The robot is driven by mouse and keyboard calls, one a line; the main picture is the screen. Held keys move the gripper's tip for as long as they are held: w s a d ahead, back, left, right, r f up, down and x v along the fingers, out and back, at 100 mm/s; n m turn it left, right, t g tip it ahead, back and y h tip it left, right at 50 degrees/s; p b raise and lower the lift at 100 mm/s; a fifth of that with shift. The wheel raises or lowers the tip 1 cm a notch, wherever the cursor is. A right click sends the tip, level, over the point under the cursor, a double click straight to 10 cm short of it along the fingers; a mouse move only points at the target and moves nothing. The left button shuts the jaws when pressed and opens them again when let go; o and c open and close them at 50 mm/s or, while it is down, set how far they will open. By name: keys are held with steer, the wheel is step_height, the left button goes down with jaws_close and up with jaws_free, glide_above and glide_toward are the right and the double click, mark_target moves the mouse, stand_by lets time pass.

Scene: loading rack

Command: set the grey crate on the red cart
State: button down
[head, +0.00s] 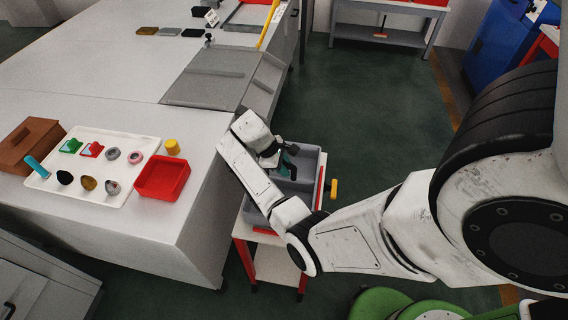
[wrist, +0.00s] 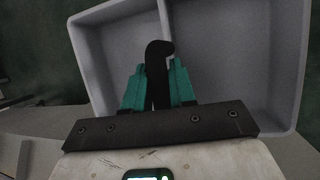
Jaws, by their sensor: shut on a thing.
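The grey crate (head: 307,160) has two compartments split by a divider; it fills most of the wrist view (wrist: 240,50). My gripper (head: 287,163) is over its middle. In the wrist view, the teal fingers (wrist: 158,88) are closed on a black upright grip (wrist: 159,60) at the divider. The crate looks empty where I can see inside. The red cart (head: 271,262), with a pale deck and red legs, is under the crate in the head view. My arm hides part of both. I cannot tell whether the crate's bottom touches the cart.
The large grey table (head: 110,95) stands close on the left. It holds a white tray (head: 100,145) of small items, a red bin (head: 163,177) and a brown box (head: 32,145). A yellow piece (head: 334,189) sticks out right of the crate. Green floor is open beyond.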

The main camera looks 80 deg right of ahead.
steer(key=shift+f, duration=0.1)
steer(key=c, duration=0.8)
jaws_free()
steer(key=shift+c, duration=0.2)
steer(key=v, duration=1)
steer(key=shift+r, duration=0.35)
steer(key=shift+w, duration=0.1)
steer(key=s+a+f+t+b, duration=0.1)
steer(key=s+a+f+t, duration=0.1)
steer(key=a, duration=0.6)
steer(key=s+a+f+t+y+b, duration=0.1)
steer(key=s+a+f, duration=0.2)
steer(key=a, duration=0.6)
steer(key=s+a+f+m+t+y+b, duration=0.1)
steer(key=s+a+f+t, duration=0.1)
steer(key=s+a, duration=0.3)
steer(key=a+f, duration=0.1)
steer(key=a, duration=0.3)
steer(key=shift+s+a+f+t+b, duration=0.15)
steer(key=shift+s+f+t+b, duration=0.15)
steer(key=shift+f, duration=0.1)
